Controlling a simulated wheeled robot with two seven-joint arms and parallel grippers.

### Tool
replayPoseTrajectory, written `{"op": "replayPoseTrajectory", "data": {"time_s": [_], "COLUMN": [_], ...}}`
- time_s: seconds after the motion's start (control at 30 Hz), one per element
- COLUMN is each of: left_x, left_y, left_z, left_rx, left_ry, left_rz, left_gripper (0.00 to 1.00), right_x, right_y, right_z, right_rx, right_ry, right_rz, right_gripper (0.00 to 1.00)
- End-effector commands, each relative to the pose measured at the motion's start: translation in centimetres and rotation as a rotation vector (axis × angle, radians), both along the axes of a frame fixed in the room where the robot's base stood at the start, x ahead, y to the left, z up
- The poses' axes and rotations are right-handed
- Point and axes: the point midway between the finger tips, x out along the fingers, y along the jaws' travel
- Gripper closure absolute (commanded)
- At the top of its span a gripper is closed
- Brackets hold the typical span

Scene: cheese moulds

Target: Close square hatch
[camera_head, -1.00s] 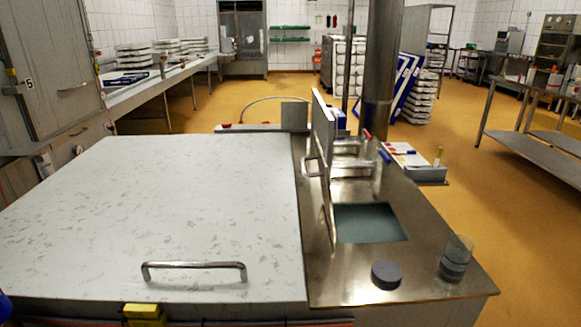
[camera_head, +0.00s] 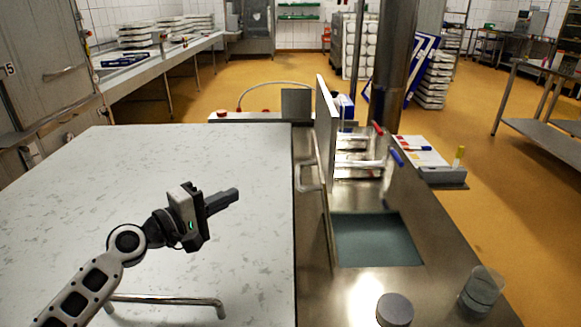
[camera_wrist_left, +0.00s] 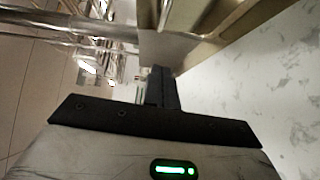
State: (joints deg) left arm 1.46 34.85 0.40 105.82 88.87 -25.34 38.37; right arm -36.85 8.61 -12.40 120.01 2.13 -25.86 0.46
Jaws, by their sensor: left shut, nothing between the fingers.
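The square hatch's metal lid (camera_head: 326,125) stands upright, seen nearly edge-on, on the left side of a square opening (camera_head: 375,240) in the steel top. Its handle (camera_head: 309,176) is on the lid's left face. My left gripper (camera_head: 236,194) is shut and empty, above the white marbled surface, left of the lid and handle and apart from them. In the left wrist view the closed fingers (camera_wrist_left: 161,74) point toward metal parts that I cannot clearly identify. My right gripper is not in view.
The steel top (camera_head: 440,285) holds a dark round puck (camera_head: 394,309) and a clear cup (camera_head: 481,290) at front right. A bar handle (camera_head: 165,299) is on the white surface. Red- and blue-handled valves (camera_head: 390,150) and a steel column (camera_head: 395,60) stand behind the opening.

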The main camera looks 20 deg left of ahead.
Motion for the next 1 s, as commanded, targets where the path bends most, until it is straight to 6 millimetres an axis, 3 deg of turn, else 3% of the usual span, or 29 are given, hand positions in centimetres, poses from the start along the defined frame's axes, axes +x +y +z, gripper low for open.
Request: {"op": "replayPoseTrajectory", "data": {"time_s": [0.17, 0.33, 0.57, 0.73, 1.0], "left_x": [1.7, 4.8, 9.0, 9.4, 9.7], "left_y": [-0.9, -2.7, -5.1, -7.6, -8.7], "left_z": [0.2, 0.2, -0.1, -0.1, -0.4], "left_rx": [-0.005, -0.003, -0.001, 0.000, 0.002], "left_ry": [-0.002, -0.003, -0.002, 0.001, 0.000], "left_rz": [0.001, -0.001, -0.002, -0.003, -0.002], "left_gripper": [1.00, 1.00, 1.00, 1.00, 1.00], "right_x": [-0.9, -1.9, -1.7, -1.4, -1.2], "right_y": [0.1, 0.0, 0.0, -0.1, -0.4], "right_z": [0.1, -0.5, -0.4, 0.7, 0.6], "right_rx": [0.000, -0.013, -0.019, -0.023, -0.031], "right_ry": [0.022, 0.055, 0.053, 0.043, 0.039], "right_rz": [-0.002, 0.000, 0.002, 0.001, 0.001], "right_gripper": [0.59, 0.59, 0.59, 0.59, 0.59]}}
